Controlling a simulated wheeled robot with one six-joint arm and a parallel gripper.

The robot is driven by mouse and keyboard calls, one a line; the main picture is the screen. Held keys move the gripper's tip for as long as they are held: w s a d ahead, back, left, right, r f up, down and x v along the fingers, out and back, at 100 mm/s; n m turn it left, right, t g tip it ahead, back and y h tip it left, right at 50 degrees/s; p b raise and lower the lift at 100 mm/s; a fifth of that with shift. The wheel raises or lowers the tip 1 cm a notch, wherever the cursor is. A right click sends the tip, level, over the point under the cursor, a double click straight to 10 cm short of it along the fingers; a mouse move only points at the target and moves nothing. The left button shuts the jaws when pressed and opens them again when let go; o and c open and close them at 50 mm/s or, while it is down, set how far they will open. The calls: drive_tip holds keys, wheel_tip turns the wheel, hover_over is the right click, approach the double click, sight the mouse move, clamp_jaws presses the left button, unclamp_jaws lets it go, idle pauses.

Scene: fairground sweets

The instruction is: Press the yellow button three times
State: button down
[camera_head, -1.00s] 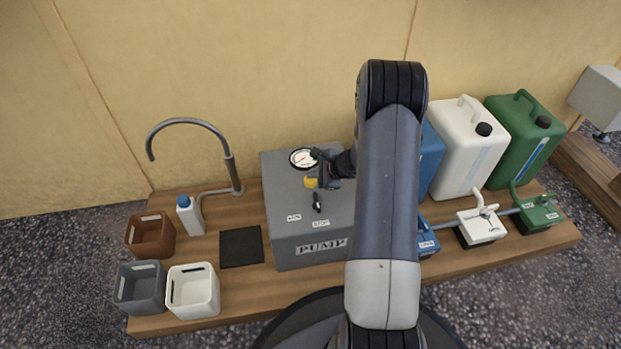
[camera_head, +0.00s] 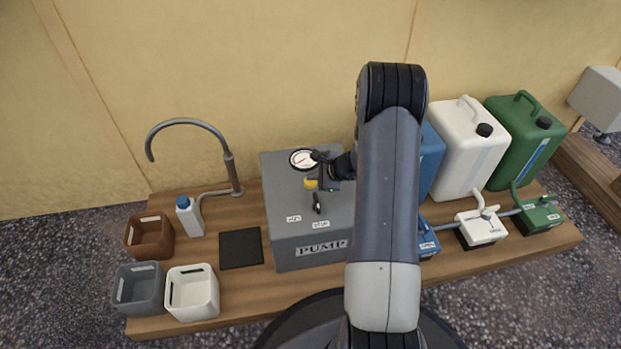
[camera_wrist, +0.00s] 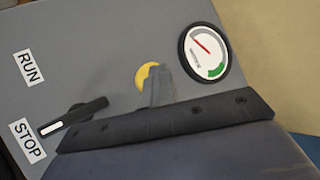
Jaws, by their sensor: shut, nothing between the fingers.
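The yellow button (camera_head: 310,184) is on the top of the grey pump box (camera_head: 283,215), below the dial. In the wrist view the yellow button (camera_wrist: 146,74) shows as a part disc, partly covered by my gripper (camera_wrist: 155,88). My gripper (camera_head: 318,186) is shut and empty, with its fingertips right at the button. I cannot tell whether the tips touch it.
A blue-capped bottle (camera_head: 189,216), small bins (camera_head: 193,292) and a curved tap (camera_head: 231,172) stand left. Jerrycans (camera_head: 466,150) stand right.

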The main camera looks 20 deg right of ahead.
drive_tip(key=shift+r+p, duration=0.7)
drive_tip(key=shift+r, duration=0.4)
drive_tip(key=shift+f+b, duration=0.1)
drive_tip(key=shift+b, duration=0.35)
drive_tip(key=shift+f+b, duration=0.35)
drive_tip(key=shift+b, duration=0.1)
drive_tip(key=shift+f, duration=0.8)
idle(0.6)
drive_tip(key=shift+r, duration=0.1)
drive_tip(key=shift+r+p, duration=0.7)
drive_tip(key=shift+r, duration=0.45)
